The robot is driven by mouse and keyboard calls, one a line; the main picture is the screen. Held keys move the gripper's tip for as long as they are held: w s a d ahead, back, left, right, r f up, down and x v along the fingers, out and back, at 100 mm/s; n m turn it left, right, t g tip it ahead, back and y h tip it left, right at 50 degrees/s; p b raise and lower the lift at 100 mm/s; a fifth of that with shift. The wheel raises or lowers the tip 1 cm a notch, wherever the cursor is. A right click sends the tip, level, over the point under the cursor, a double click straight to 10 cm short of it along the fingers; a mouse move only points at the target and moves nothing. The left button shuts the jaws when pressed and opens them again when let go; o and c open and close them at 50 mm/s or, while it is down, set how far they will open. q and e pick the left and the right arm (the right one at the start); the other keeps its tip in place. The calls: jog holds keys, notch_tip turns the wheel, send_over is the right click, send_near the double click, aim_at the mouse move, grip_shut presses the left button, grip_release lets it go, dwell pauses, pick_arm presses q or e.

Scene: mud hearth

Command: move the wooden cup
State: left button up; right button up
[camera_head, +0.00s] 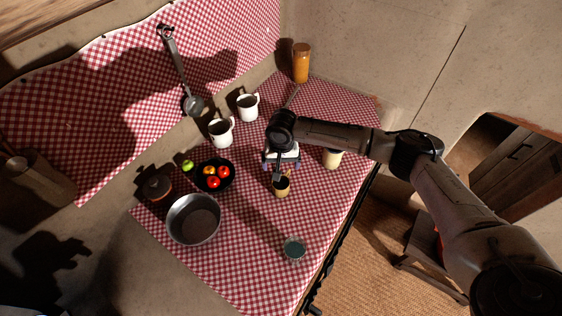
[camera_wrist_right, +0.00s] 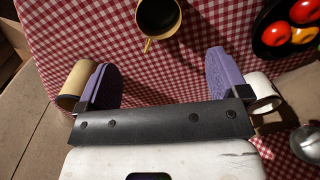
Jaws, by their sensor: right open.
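The wooden cup (camera_head: 282,189) is small and tan with a dark inside, and stands upright on the checked cloth. In the right wrist view the cup (camera_wrist_right: 158,18) is beyond the fingertips, near the top edge and partly cut off, with its handle toward my gripper. My right gripper (camera_head: 281,164) is just behind the cup in the head view and hides a little of the area around it. In the wrist view the purple fingers of the right gripper (camera_wrist_right: 161,82) are wide apart with nothing between them. My left gripper is not in view.
A black bowl (camera_head: 229,184) of fruit and a metal pot (camera_head: 194,220) stand left of the cup. A pale cylindrical container (camera_head: 332,159) is to the right. White mugs (camera_head: 221,133) stand behind. A glass (camera_head: 294,249) is near the front edge. Cloth between is clear.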

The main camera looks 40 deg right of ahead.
aim_at(281, 189)
dwell(0.4)
notch_tip(281, 189, down, 12)
jog(key=shift+r+b, duration=0.1)
jog(key=shift+b, duration=1.05)
jog(key=shift+a+f, duration=0.1)
jog(key=shift+f, duration=0.9)
